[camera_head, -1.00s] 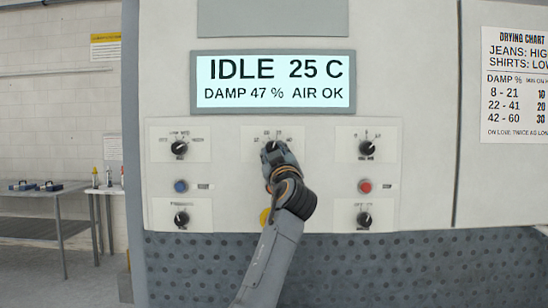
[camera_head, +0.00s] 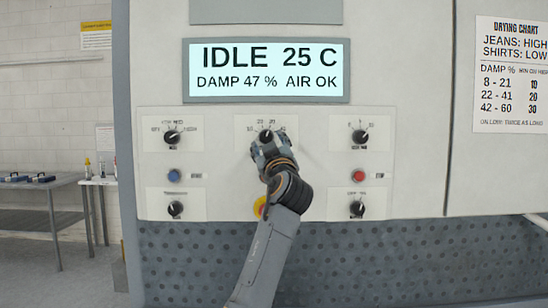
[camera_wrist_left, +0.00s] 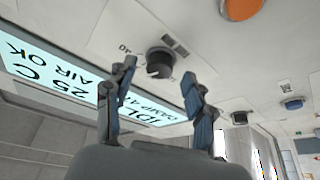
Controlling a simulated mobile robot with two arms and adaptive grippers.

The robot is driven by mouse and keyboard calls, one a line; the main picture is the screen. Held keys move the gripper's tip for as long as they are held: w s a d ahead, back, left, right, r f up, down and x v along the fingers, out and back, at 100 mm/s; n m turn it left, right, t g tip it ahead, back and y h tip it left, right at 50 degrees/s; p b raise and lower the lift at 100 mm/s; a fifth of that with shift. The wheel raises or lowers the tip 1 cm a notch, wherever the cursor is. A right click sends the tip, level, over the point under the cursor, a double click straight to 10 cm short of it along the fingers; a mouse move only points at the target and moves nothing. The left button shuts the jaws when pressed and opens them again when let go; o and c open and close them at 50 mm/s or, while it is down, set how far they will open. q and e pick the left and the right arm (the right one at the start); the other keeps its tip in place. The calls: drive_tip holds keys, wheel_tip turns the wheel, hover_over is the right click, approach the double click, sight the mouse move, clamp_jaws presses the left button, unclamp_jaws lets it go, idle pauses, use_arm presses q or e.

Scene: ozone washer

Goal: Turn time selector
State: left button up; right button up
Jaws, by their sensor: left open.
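The time selector, a black knob (camera_head: 266,136) at the top centre of the panel, has a number scale around its upper side. Its pointer direction is too small to read. My left gripper (camera_head: 262,147) is in front of the panel, just below the knob, and covers part of its plate. In the left wrist view the panel is upside down, and the black knob (camera_wrist_left: 159,62) shows beyond and between the two spread fingers of the left gripper (camera_wrist_left: 158,72). The fingers look apart from the knob. My right gripper is not in view.
The display (camera_head: 267,70) reads IDLE 25 C, DAMP 47 %, AIR OK. Other knobs stand left (camera_head: 172,137) and right (camera_head: 360,136), with a blue button (camera_head: 174,175) and a red button (camera_head: 358,176). A drying chart (camera_head: 510,75) hangs at right.

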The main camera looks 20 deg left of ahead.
use_arm(q)
drive_tip(key=v, duration=1)
drive_tip(key=shift+s, duration=0.2)
drive_tip(key=shift+f, duration=0.1)
